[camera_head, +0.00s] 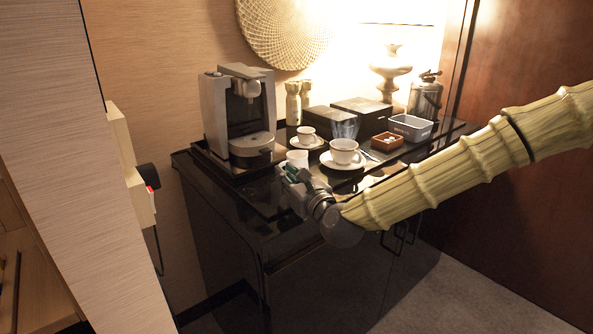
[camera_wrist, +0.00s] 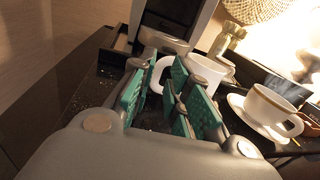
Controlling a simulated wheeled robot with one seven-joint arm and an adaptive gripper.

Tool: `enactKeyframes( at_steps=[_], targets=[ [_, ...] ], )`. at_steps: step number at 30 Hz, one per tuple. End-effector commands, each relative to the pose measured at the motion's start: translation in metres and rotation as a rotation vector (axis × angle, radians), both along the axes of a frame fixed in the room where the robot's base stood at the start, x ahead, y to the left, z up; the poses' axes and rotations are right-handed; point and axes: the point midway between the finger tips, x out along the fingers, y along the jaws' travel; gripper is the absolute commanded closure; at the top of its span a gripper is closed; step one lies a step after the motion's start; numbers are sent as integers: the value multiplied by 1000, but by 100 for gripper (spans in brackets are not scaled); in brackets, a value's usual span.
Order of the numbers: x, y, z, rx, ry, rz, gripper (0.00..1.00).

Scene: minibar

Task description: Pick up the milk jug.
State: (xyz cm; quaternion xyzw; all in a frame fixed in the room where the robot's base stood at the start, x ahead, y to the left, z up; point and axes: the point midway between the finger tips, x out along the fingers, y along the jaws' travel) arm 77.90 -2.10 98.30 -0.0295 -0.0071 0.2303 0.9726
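The milk jug (camera_head: 297,158) is a small white vessel near the front edge of the black tray, left of the large cup. In the wrist view its white body (camera_wrist: 207,70) is partly hidden behind the right finger. A white handle loop, which looks like the jug's, shows between the green finger pads. My gripper (camera_head: 290,173) is low in front of the jug, and in the wrist view (camera_wrist: 165,82) its fingers are apart. I see no clear sign that the pads press on the handle.
A large white cup (camera_head: 344,151) on a saucer (camera_head: 328,163) stands close on the right. A small cup (camera_head: 306,133) is behind the jug. The coffee machine (camera_head: 213,110) stands on the left. A brown box (camera_head: 387,142) and grey bin (camera_head: 411,128) are farther right. The cabinet's front left top is bare.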

Motion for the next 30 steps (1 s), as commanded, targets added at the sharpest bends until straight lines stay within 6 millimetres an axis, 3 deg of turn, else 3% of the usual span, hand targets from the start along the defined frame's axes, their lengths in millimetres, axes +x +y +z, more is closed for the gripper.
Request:
enactKeyframes(
  at_steps=[15, 25, 28, 30],
  targets=[
    [40, 18, 0, -1, 0, -3, 82],
    [44, 20, 0, 0, 0, -3, 82],
    [44, 20, 0, 0, 0, -3, 99],
    [44, 20, 0, 0, 0, -3, 100]
  ],
)
